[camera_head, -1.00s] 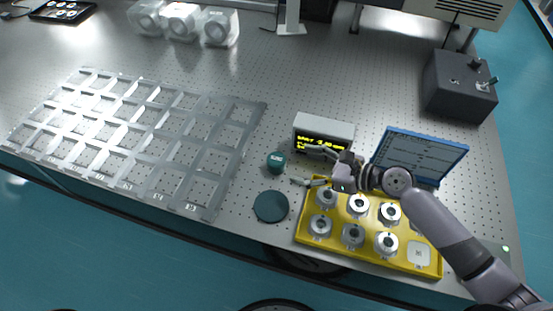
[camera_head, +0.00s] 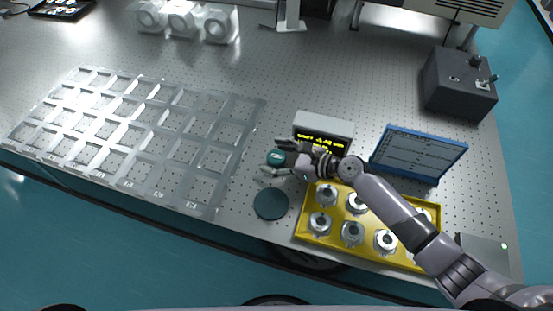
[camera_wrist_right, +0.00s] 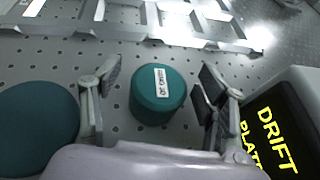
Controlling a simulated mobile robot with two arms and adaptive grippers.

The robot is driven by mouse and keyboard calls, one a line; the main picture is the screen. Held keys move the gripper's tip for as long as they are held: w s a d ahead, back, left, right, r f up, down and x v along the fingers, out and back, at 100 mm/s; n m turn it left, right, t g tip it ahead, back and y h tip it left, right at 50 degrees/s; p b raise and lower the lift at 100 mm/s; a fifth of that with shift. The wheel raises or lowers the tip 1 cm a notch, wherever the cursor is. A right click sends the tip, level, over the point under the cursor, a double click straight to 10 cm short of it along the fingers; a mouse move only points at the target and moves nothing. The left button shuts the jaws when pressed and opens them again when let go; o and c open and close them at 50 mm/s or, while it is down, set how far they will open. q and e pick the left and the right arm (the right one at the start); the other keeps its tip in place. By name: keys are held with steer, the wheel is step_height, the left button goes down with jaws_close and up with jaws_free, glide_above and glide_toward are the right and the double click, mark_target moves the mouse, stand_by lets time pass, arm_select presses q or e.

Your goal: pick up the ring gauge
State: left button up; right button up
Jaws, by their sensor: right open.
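A short teal cylinder with a white label (camera_wrist_right: 158,97) stands upright on the perforated table; it also shows in the head view (camera_head: 276,158). My right gripper (camera_wrist_right: 157,88) is open, with one finger on each side of this cylinder and visible gaps between. Several silver ring-shaped pieces (camera_head: 352,233) sit in a yellow tray (camera_head: 302,232), partly hidden by my right arm. I cannot tell from the label which piece is the ring gauge. My left gripper is not in view.
A flat teal disc (camera_head: 271,204) lies just in front of the cylinder. A grey display box (camera_head: 325,125) stands close behind my gripper. A blue panel (camera_head: 418,153) leans at the right, and a clear gridded frame (camera_head: 150,135) covers the left.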

steer(key=c, duration=1.4)
